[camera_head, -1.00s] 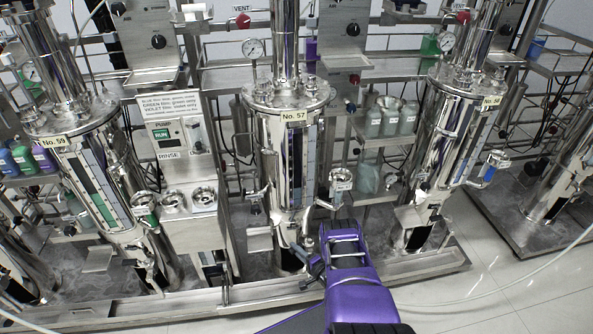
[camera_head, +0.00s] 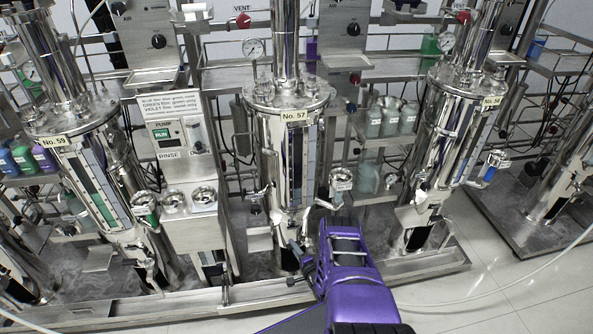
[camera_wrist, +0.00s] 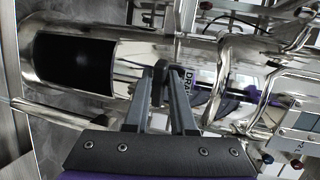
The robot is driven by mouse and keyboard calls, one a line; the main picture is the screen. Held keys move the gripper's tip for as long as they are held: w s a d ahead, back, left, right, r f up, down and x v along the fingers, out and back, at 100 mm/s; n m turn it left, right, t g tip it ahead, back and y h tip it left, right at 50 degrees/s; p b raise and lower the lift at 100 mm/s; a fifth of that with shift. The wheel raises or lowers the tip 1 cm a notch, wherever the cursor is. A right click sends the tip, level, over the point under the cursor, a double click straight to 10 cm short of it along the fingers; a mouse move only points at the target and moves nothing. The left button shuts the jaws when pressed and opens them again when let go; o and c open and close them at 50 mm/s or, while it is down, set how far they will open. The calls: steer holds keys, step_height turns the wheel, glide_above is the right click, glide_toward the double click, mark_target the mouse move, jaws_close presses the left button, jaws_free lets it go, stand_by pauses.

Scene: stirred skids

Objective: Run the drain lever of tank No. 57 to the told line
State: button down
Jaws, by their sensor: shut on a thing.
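Tank No. 57 (camera_head: 272,150) is a tall steel cylinder in the middle of the head view, with its number plate (camera_head: 294,115) near the top. A dark sight strip with a pale scale (camera_head: 298,165) runs down its front. My gripper (camera_head: 298,250) is low at the tank's foot. In the wrist view my gripper (camera_wrist: 162,75) has its two grey fingers closed on the dark drain lever (camera_wrist: 159,90), beside a plate lettered DRAIN (camera_wrist: 189,80). The fingers hide much of the lever. The told line cannot be made out.
Tank No. 59 (camera_head: 85,125) stands left and tank No. 58 (camera_head: 445,140) right. A pump box (camera_head: 165,135) and rinse cups stand between No. 59 and No. 57. A small valve cup (camera_head: 340,180) is just above my wrist. The skid's front rail (camera_head: 250,291) runs below; open floor lies right.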

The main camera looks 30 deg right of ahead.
steer(key=shift+w+m+h, duration=0.2)
steer(key=shift+m+h, duration=0.2)
steer(key=shift+h, duration=0.1)
steer(key=shift+a, duration=0.1)
steer(key=w+m+h, duration=0.1)
steer(key=m+h, duration=0.1)
steer(key=shift+w+h, duration=0.15)
steer(key=shift+h, duration=0.25)
steer(key=shift+w+m+g+h, duration=0.4)
steer(key=shift+m+h, duration=0.2)
steer(key=shift+h, duration=0.1)
steer(key=c, duration=0.8)
jaws_free()
steer(key=shift+c, duration=0.2)
